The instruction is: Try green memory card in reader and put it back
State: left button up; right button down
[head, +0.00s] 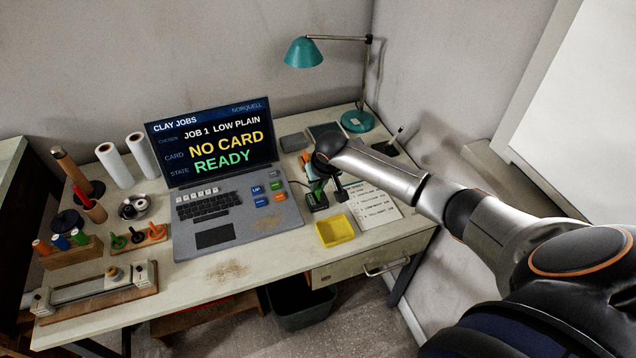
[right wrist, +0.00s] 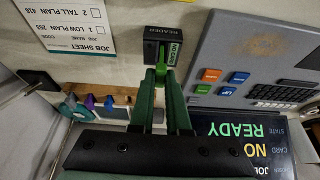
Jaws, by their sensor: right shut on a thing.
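My right gripper (right wrist: 161,82) has green fingers and is shut on the green memory card (right wrist: 160,70), a small piece at the fingertips. The card is close to the front of the dark reader (right wrist: 165,33); I cannot tell whether its tip is in the slot. The reader's small display reads NO CARD. In the head view the reader (head: 317,202) stands right of the laptop, with my right gripper (head: 325,188) just above it, partly hidden by my arm. The laptop screen (head: 209,142) reads NO CARD and READY. My left gripper is not in view.
A wooden rack (right wrist: 118,92) with purple and blue cards lies beside the fingers. A yellow tray (head: 335,231) is in front of the reader, a job sheet (head: 372,208) to its right. A teal lamp (head: 357,121) stands behind. The desk front is clear.

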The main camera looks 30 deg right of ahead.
jog(key=shift+p, duration=0.4)
dwell(0.4)
jog(key=shift+f, duration=0.35)
jog(key=shift+f+b, duration=0.55)
jog(key=shift+f, duration=0.15)
dwell(0.3)
jog(key=c, duration=0.8)
grip_release()
jog(key=shift+o, duration=0.2)
jog(key=shift+o, duration=1.3)
